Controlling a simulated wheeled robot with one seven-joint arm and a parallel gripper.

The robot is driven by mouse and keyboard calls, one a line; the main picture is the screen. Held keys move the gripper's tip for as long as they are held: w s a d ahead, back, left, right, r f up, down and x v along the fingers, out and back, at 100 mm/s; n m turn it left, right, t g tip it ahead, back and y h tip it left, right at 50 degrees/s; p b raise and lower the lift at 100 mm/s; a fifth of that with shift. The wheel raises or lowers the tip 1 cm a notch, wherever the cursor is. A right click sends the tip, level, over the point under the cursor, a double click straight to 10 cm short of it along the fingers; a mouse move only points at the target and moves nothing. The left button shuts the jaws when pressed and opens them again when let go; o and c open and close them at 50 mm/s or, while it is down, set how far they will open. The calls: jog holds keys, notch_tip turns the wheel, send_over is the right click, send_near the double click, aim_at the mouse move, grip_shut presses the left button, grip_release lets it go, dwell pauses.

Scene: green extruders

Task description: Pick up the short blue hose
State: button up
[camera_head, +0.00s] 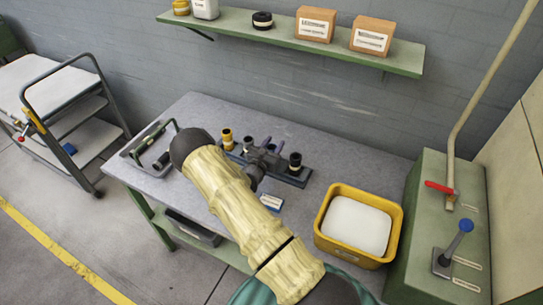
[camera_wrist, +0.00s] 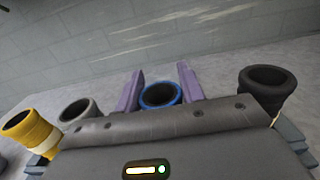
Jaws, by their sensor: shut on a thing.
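The short blue hose (camera_wrist: 160,96) shows in the wrist view as a blue ring with a dark opening. It stands between the two purple fingers of my gripper (camera_wrist: 160,72), which are shut on it. Its lower part is hidden behind the grey gripper body. In the head view my gripper (camera_head: 258,144) is over the dark rack (camera_head: 292,181) on the grey table. The blue hose cannot be made out there. Whether it is clear of the rack cannot be told.
A yellow hose (camera_wrist: 32,132) and a grey hose (camera_wrist: 78,112) are left of the gripper; a black hose (camera_wrist: 266,88) is right. A yellow bin (camera_head: 327,237) stands at the table's right end, a grey tray (camera_head: 137,163) at its left. A shelf (camera_head: 240,27) hangs above.

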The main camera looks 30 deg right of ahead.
jog(key=shift+r, duration=0.15)
notch_tip(320, 180, up, 10)
jog(key=shift+f+b, duration=0.15)
jog(key=shift+b, duration=0.85)
jog(key=b, duration=0.5)
jog(key=shift+f, duration=0.4)
jog(key=b, duration=0.2)
jog(key=shift+r+b, duration=0.15)
jog(key=shift+b, duration=0.25)
jog(key=shift+r+b, duration=0.35)
jog(key=shift+b, duration=0.1)
jog(key=shift+f+p, duration=0.35)
jog(key=shift+f, duration=2.7)
